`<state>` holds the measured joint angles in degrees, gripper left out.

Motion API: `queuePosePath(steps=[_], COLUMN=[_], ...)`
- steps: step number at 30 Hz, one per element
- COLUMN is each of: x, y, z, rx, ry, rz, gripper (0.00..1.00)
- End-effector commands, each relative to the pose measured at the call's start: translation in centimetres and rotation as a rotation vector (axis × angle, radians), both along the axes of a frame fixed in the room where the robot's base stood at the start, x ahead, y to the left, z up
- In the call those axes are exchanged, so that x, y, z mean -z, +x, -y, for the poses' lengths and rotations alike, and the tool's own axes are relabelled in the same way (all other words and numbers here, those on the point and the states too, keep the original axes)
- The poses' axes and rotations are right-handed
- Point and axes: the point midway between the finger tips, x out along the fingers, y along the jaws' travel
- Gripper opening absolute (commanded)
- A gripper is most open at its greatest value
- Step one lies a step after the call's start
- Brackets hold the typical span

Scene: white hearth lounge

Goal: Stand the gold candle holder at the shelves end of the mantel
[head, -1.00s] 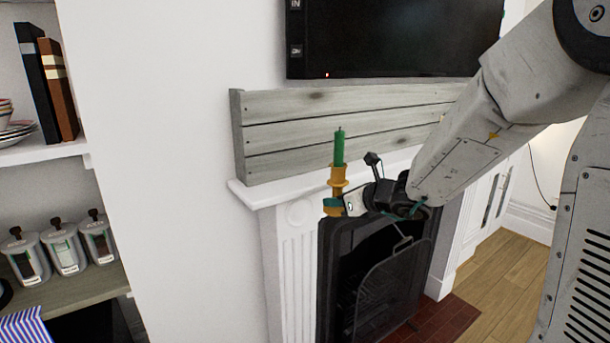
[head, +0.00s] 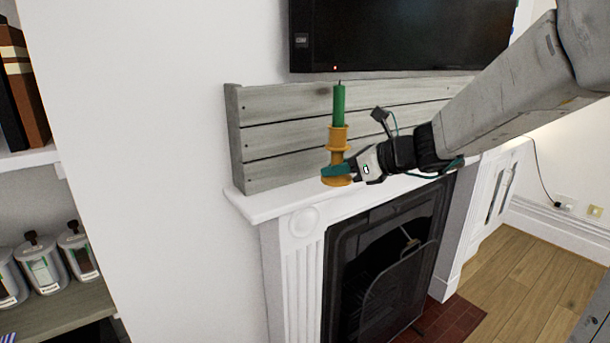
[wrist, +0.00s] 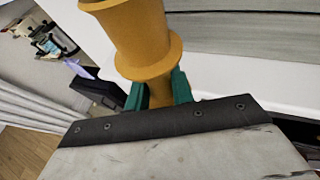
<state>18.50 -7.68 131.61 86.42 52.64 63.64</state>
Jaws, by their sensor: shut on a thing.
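The gold candle holder (head: 338,146) carries a green candle (head: 339,105) and looks upright. My gripper (head: 337,170) is shut on its lower stem, with a green fingertip showing in front. In the wrist view the holder (wrist: 142,35) rises between the green fingertips (wrist: 160,92). The white mantel (head: 275,202) runs below and behind it; its left end is the one toward the shelves (head: 30,160). The holder is in front of the plank board, over the mantel's left part in the picture. I cannot tell whether its base touches the mantel.
A grey plank board (head: 270,140) stands along the back of the mantel, under a black television (head: 400,35). The mantel's left end is bare. The fireplace (head: 385,260) is below. Jars (head: 40,265) and books (head: 22,90) are on the shelves at left.

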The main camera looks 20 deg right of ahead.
Motion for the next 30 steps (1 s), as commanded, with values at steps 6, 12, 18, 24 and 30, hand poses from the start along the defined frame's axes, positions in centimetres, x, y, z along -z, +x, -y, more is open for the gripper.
queuePosePath(steps=[6, 12, 18, 24, 30], x=[0.5, 0.6, 1.3, 3.6, 4.2], y=[5.0, 6.9, 7.9, 7.8, 7.8], z=[-1.5, -2.0, -2.3, -2.2, -2.2], rx=[-0.003, -0.003, -0.002, -0.001, -0.001], ry=[0.002, 0.0, 0.002, 0.001, 0.001], rz=[0.0, 0.001, -0.001, -0.001, 0.002], gripper=[0.0, 0.0, 0.0, 0.0, 0.0])
